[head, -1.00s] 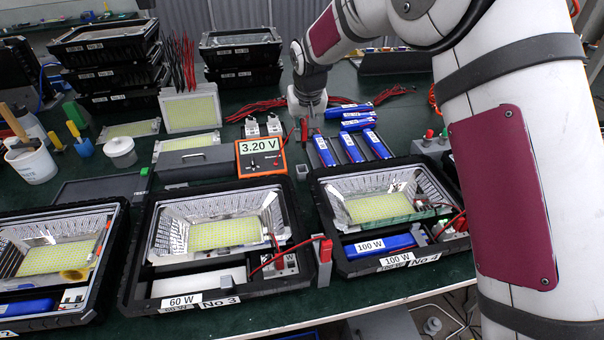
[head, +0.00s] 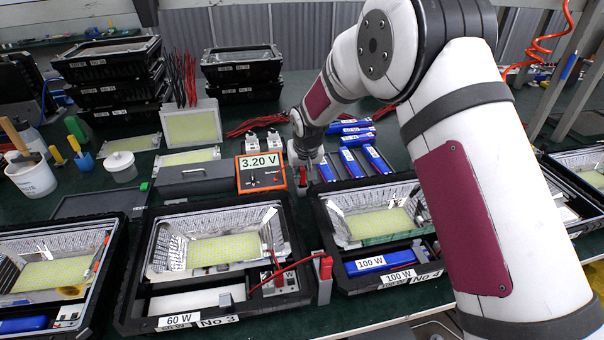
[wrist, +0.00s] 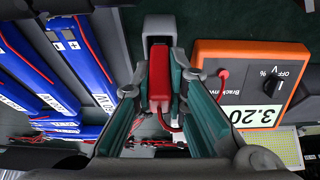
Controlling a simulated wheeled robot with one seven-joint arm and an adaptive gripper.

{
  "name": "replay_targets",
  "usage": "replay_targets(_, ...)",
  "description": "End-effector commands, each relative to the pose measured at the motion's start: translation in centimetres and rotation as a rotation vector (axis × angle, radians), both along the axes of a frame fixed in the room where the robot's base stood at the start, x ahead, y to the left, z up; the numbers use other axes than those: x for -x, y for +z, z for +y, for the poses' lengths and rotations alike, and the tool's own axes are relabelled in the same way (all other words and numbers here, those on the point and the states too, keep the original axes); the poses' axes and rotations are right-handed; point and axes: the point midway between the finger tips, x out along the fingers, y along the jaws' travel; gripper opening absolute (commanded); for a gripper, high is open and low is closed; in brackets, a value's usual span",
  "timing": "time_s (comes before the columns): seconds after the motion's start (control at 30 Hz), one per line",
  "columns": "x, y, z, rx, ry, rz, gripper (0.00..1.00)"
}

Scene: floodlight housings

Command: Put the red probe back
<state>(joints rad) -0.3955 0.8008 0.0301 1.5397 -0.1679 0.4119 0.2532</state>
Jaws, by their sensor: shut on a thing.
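My gripper (wrist: 158,95) is shut on the red probe (wrist: 158,78), which sits between its green-lined fingers in the wrist view. A grey holder (wrist: 158,27) lies right at the probe's far end there; I cannot tell how deep the probe is in it. In the head view my gripper (head: 303,160) is low beside the orange meter (head: 261,173), with the red probe (head: 303,178) just under it. The meter reads 3.20 V and also shows in the wrist view (wrist: 250,85). A second red piece (head: 326,268) stands in a grey holder beside housing No 3 (head: 215,265).
Blue battery packs (head: 350,165) lie close to the right of my gripper. Housing No 4 (head: 380,235) stands in front of it, and a grey lidded box (head: 195,177) is left of the meter. White connectors (head: 262,140) and red leads lie behind.

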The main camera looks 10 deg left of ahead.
Motion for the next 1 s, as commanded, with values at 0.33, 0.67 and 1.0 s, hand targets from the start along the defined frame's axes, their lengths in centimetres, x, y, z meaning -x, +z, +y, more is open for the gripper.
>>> replay_targets(0.33, 0.0, -0.3, 0.0, 0.000, 0.000, 0.001, 0.34)
replay_targets(0.67, 0.0, 0.1, 0.0, 0.000, 0.000, 0.001, 0.34)
replay_targets(1.0, 2.2, 5.7, -0.7, -0.001, 0.001, -0.003, 0.34)
